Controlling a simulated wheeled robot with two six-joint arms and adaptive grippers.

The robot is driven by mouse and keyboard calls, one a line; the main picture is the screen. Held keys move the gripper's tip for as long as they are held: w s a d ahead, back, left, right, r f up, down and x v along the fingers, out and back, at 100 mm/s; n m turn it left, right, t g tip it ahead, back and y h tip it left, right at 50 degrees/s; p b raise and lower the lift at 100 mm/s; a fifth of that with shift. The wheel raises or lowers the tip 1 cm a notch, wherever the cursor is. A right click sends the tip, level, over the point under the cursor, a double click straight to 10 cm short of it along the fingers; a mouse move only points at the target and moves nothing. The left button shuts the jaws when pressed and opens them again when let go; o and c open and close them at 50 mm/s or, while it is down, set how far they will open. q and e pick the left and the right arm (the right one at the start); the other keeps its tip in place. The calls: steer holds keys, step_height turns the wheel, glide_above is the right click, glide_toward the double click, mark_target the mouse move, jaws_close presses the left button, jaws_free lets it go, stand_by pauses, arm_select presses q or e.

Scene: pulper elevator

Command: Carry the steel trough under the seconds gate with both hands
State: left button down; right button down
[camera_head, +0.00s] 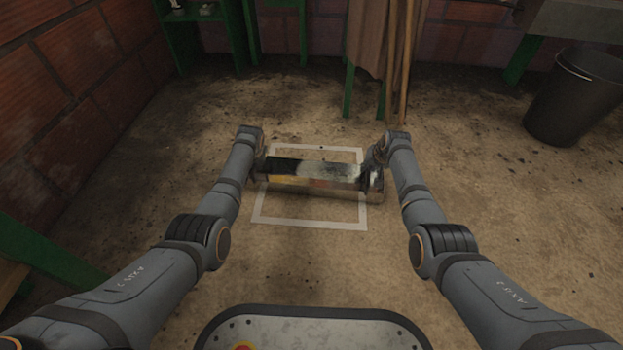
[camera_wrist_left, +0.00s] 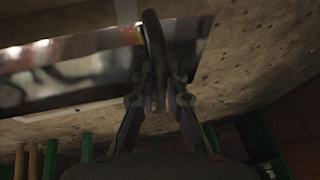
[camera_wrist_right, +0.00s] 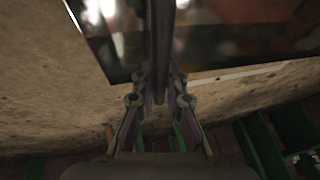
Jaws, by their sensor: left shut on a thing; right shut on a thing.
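The steel trough (camera_head: 318,184) is a long, shiny box lying crosswise between my two arms in the head view. It appears over a white outlined rectangle (camera_head: 312,224) on the floor; I cannot tell how high it is above the floor. My left gripper (camera_head: 262,165) is at its left end, and in the left wrist view (camera_wrist_left: 160,95) its fingers are shut on a dark bar at the trough's end. My right gripper (camera_head: 373,160) is at the right end, and in the right wrist view (camera_wrist_right: 159,90) its fingers are shut on a similar bar. No gate is identifiable.
A dark bin (camera_head: 573,95) stands at the right. Green legs and a brown cloth (camera_head: 374,38) with wooden poles are behind the trough. A brick wall (camera_head: 75,85) runs along the left. The dirt floor around the outline is mostly clear.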

arm_select(q)
steer(key=shift+r, duration=0.15)
arm_select(e)
steer(key=shift+r, duration=0.15)
